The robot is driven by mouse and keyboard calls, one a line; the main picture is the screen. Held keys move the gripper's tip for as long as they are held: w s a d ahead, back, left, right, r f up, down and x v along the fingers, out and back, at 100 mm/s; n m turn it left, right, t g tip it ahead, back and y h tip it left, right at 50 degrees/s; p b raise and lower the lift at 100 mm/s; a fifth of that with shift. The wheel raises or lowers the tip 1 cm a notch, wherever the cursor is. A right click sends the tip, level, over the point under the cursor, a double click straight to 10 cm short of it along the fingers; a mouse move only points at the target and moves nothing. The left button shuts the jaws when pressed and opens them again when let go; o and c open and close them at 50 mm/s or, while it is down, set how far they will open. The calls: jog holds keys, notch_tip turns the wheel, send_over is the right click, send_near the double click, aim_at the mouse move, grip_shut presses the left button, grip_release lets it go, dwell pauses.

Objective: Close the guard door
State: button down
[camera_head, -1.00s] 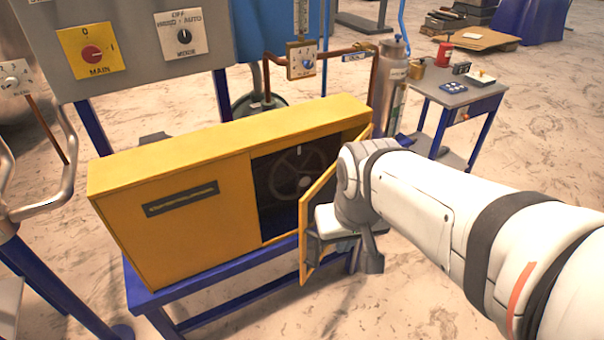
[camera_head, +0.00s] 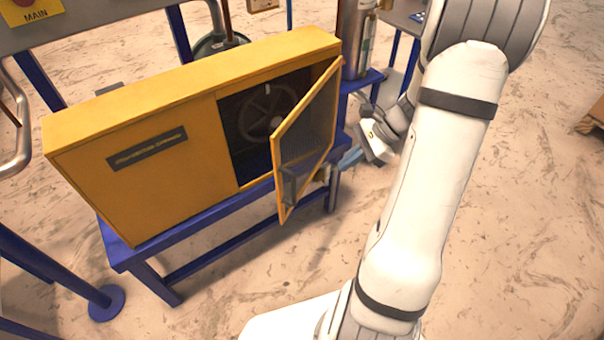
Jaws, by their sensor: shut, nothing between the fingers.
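The guard door (camera_head: 310,114) is a yellow frame with a dark see-through panel, on the right front of a yellow box (camera_head: 140,185). It stands partly open. Its right edge is at the box's right end, and its free edge swings out toward me. A dark grey handle (camera_head: 289,186) sits low near the free edge. Behind the door, a dark handwheel (camera_head: 262,112) shows inside the box. My gripper (camera_head: 349,160) is shut and empty, just right of the door on its outer side. Its tips are small and partly hidden, so I cannot tell whether they touch the door.
The box stands on a blue-framed table (camera_head: 220,225). A metal cylinder (camera_head: 358,38) stands behind its right end, close to my arm. A grey control panel (camera_head: 85,18) is at the back left. Open floor (camera_head: 540,200) lies to the right and in front.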

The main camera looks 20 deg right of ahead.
jog(key=w+a+f+m, duration=0.1)
jog(key=w+a+f, duration=0.1)
jog(key=a+f, duration=0.6)
jog(key=shift+w+a+f+m+t, duration=0.25)
jog(key=shift+a+m+t, duration=0.05)
jog(key=shift+a, duration=0.4)
